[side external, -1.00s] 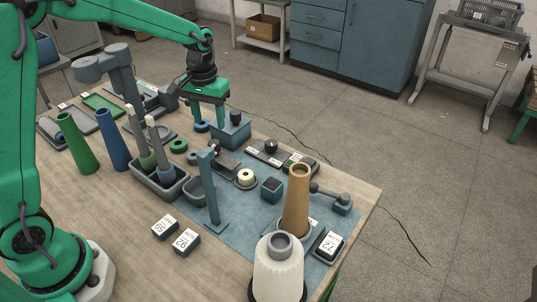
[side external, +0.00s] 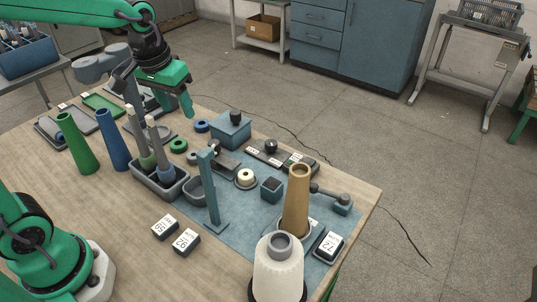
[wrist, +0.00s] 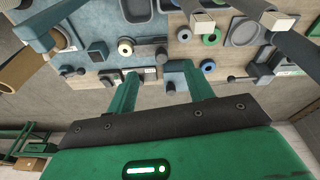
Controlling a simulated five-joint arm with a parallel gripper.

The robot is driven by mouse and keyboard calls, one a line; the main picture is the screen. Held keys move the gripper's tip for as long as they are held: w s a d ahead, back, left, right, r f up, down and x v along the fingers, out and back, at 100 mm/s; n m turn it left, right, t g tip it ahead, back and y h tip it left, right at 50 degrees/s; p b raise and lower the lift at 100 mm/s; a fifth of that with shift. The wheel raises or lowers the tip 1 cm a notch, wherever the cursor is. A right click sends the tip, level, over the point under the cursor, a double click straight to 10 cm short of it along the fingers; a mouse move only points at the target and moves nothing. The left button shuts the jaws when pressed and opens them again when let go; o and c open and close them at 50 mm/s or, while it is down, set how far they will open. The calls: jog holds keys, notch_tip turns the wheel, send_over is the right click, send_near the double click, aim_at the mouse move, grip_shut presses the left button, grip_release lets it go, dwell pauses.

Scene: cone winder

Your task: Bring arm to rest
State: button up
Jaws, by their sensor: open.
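My gripper (side external: 170,98) is green and hangs in the air above the far left part of the wooden table. Its jaws are open, and nothing shows between them. In the wrist view the two green fingers (wrist: 160,72) stand apart and reach toward the tabletop items, touching none that I can see. The blue box with a dark knob (side external: 230,130) stands on the mat below and right of the gripper. My arm is raised and bent, with its upper links partly out of the picture.
A green cone (side external: 78,143) and a blue cone (side external: 113,140) stand at the left. A grey tray (side external: 160,178) holds two tall spindles. A tan cone (side external: 297,203) and a white yarn cone (side external: 278,272) stand at front right. The front left wood is mostly clear.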

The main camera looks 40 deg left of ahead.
jog(key=s+r+m+t, duration=0.1)
jog(key=s+r+t, duration=0.1)
jog(key=s, duration=1.1)
jog(key=shift+s+d+m+t, duration=0.2)
jog(key=shift+d+m+t, duration=0.15)
jog(key=shift+t, duration=0.25)
jog(key=shift+w, duration=0.1)
jog(key=shift+c, duration=0.3)
